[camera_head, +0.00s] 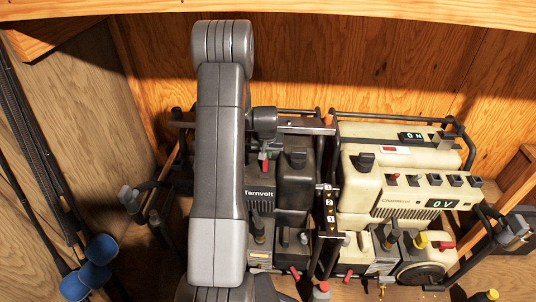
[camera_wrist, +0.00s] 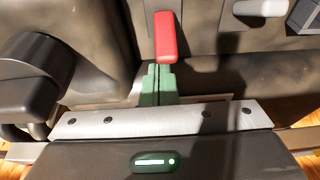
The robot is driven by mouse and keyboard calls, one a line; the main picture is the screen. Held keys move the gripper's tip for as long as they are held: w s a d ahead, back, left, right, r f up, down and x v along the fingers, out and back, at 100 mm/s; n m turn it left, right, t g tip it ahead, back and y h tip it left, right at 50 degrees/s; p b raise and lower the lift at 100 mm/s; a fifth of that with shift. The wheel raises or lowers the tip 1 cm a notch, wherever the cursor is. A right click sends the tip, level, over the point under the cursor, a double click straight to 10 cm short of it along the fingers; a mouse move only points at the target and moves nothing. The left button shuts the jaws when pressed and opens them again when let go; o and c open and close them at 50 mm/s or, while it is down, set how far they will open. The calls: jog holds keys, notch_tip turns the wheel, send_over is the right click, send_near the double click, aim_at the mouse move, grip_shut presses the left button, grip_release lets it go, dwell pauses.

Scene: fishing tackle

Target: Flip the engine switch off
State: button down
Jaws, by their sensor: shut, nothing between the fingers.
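A red switch lever (camera_wrist: 166,37) stands out from a dark panel in the wrist view. A small red lever also shows on the dark Tarnvolt generator (camera_head: 260,193) in the head view, just below the end of my arm. My gripper (camera_wrist: 158,70) shows its two green fingers pressed together, empty, with the tips right at the lower end of the red lever. I cannot tell whether they touch it. In the head view my arm covers the generator's left part, and the fingers are hard to make out. The lever's on or off position is not clear.
A cream generator (camera_head: 398,182) stands close on the right, with switches and lit displays, one reading 0 V. Black tube frames (camera_head: 330,170) surround both units. Wooden walls (camera_head: 370,70) close in behind and left. Blue-ended rods (camera_head: 90,265) lean at the left.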

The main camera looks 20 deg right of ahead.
aim_at(265, 165)
jog(key=shift+s+a+f+t+b, duration=0.1)
jog(key=shift+s+t+b, duration=0.15)
jog(key=shift+b, duration=0.4)
jog(key=b, duration=0.1)
jog(key=t+h+b, duration=0.1)
jog(key=b, duration=0.1)
jog(key=shift+s+a+b, duration=0.15)
jog(key=shift+s+b, duration=0.15)
jog(key=shift+s, duration=0.05)
jog(key=shift+s+a+t+b, duration=0.1)
jog(key=shift+s+t+b, duration=0.15)
jog(key=shift+b, duration=0.1)
jog(key=shift+s+a+r, duration=0.2)
jog(key=shift+r, duration=0.15)
jog(key=shift+s+a+t+p, duration=0.1)
jog(key=shift+a+t+p, duration=0.3)
jog(key=shift+t, duration=0.3)
jog(key=shift+s+r+t+h, duration=0.1)
jog(key=shift+s+t+h, duration=0.1)
jog(key=shift+t+h, duration=0.15)
jog(key=shift+s+d+t+h, duration=0.1)
jog(key=shift+s+t+h, duration=0.15)
jog(key=shift+t, duration=0.1)
jog(key=shift+s, duration=0.1)
